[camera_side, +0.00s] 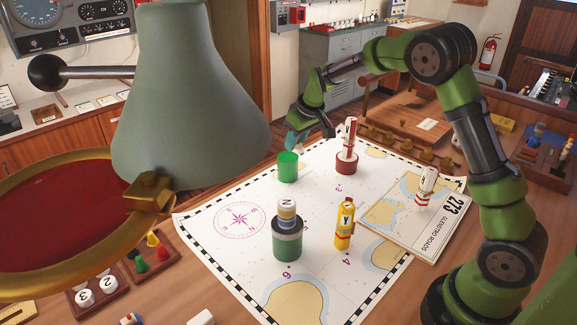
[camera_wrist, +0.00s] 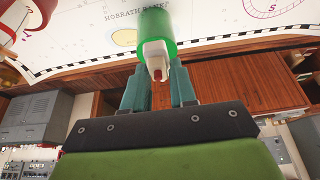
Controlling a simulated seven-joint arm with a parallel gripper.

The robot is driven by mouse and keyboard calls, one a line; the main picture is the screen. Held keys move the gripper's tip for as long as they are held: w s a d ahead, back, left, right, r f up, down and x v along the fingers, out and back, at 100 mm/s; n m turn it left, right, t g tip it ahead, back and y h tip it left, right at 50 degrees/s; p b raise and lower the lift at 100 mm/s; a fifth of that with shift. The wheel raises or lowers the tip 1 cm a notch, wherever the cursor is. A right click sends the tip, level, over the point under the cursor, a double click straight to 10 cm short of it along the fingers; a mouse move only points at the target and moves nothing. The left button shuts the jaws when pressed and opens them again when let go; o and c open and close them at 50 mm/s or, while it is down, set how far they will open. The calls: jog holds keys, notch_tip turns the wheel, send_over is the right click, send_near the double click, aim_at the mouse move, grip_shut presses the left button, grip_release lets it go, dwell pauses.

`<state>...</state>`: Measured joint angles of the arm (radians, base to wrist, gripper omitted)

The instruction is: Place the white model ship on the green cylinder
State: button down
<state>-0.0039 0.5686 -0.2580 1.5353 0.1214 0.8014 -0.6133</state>
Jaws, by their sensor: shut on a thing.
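The green cylinder (camera_side: 288,171) stands upright on the chart, near its far edge. It also shows at the top of the wrist view (camera_wrist: 154,22). My gripper (camera_side: 297,143) is just above and beside the cylinder in the side view. In the wrist view my gripper (camera_wrist: 158,78) is shut on a small white thing with a red spot, which looks like the white model ship (camera_wrist: 153,52). The ship overlaps the cylinder's near end in that view; I cannot tell whether they touch. In the side view the ship is mostly hidden by the fingers.
A red-based marker (camera_side: 347,163) stands right of the cylinder. A dark green marker (camera_side: 287,242) and a yellow marker (camera_side: 344,226) stand nearer. A striped marker (camera_side: 425,187) is on a chart booklet (camera_side: 400,220). A large lamp (camera_side: 185,100) fills the left foreground.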

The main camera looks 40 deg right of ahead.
aim_at(288, 157)
jog(key=shift+w+d+f, duration=0.1)
jog(key=shift+w+d, duration=0.05)
jog(key=shift+w, duration=0.6)
jog(key=shift+w+d+f, duration=0.1)
jog(key=shift+w+d, duration=0.05)
jog(key=shift+w, duration=0.6)
jog(key=shift+w+f, duration=0.15)
jog(key=shift+w, duration=0.05)
jog(key=shift+f, duration=1.55)
jog(key=shift+f, duration=0.2)
jog(key=c, duration=0.9)
grip_release()
